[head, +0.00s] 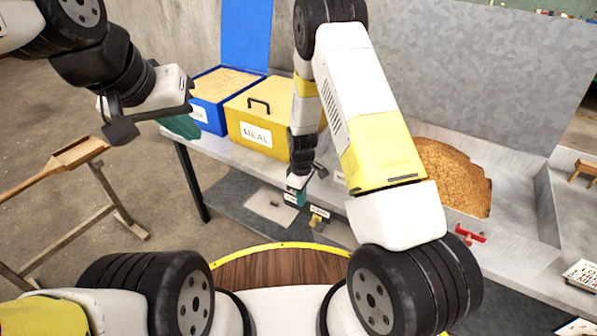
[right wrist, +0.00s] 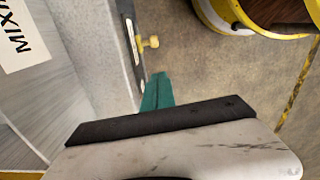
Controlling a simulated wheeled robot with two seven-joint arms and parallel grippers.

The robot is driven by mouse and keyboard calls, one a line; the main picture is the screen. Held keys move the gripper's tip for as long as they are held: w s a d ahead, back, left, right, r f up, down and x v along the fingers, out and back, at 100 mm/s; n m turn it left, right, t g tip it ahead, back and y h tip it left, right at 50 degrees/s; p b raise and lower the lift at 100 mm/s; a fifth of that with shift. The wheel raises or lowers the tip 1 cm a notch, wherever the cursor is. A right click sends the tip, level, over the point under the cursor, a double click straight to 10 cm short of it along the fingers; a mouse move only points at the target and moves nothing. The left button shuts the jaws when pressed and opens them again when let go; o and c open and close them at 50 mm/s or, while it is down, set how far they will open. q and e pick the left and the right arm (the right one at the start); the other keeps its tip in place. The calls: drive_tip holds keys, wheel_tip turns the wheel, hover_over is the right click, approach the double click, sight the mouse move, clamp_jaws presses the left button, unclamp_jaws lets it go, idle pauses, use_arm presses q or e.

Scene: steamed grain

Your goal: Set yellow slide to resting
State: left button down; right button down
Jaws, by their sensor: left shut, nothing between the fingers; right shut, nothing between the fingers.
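The yellow slide shows as a small yellow handle (head: 316,219) low on the front of the grey bench, beside small labels. In the right wrist view it is a yellow knob (right wrist: 150,42) on the bench's edge strip. My right gripper (head: 298,197) points down just left of the handle, shut and empty. Its teal fingers (right wrist: 158,90) are close to the knob in the right wrist view, with a visible gap. My left gripper (head: 182,126) is shut and empty at the upper left, beside the blue bin. The full travel of the slide is hidden.
A blue bin (head: 208,112) of grain and a yellow box labelled MEAL (head: 240,118) stand on the bench. A red handle (head: 470,234) sits further right, below a heap of grain (head: 455,178). A wooden scoop (head: 75,153) rests on a stand at left.

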sight(315, 221)
drive_tip(key=shift+s+d+f, duration=0.25)
drive_tip(key=shift+d+f, duration=0.15)
drive_tip(key=shift+f, duration=0.75)
drive_tip(key=shift+s+d+f, duration=0.2)
drive_tip(key=shift+d+f, duration=0.25)
drive_tip(key=shift+f, duration=0.65)
drive_tip(key=shift+s+d+f, duration=0.25)
drive_tip(key=shift+d+f, duration=0.15)
drive_tip(key=shift+f, duration=0.75)
drive_tip(key=shift+d, duration=0.1)
